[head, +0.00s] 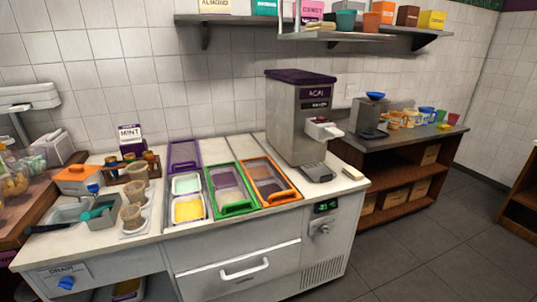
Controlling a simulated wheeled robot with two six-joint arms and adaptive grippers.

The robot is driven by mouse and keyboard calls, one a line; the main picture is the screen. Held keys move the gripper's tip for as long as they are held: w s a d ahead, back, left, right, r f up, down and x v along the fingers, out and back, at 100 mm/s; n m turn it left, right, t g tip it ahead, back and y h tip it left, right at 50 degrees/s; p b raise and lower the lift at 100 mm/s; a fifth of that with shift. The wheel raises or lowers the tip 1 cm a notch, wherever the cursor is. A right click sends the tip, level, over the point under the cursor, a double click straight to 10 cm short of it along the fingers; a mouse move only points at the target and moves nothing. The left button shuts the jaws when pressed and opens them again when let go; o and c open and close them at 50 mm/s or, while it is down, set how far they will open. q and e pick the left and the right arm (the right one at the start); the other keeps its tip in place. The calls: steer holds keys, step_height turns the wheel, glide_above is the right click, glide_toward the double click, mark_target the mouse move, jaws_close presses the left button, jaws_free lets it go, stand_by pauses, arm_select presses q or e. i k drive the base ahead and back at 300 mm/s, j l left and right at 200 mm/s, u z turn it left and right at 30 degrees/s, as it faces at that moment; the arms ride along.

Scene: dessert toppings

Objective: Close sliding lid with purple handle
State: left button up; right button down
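The sliding lid with the purple frame (185,155) is at the back of the left well in the white counter. It is slid back, and the front of that well is open. Two tubs show there, one with pale contents (187,185) and one with yellow contents (188,209). Its purple handle is too small to make out clearly. Beside it are a green-framed lid (231,210) and an orange-framed lid (281,196), both lying toward the front over their wells. Neither of my grippers is in view.
An acai machine (297,125) stands behind the lids at the right. Cups (131,216), a grey container with a teal scoop (100,212), an orange-topped box (77,179) and a mint box (130,139) stand left of the wells. The counter's front strip is clear.

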mark_target(194, 167)
steer(key=i+j+u, duration=0.1)
steer(key=i, duration=1.15)
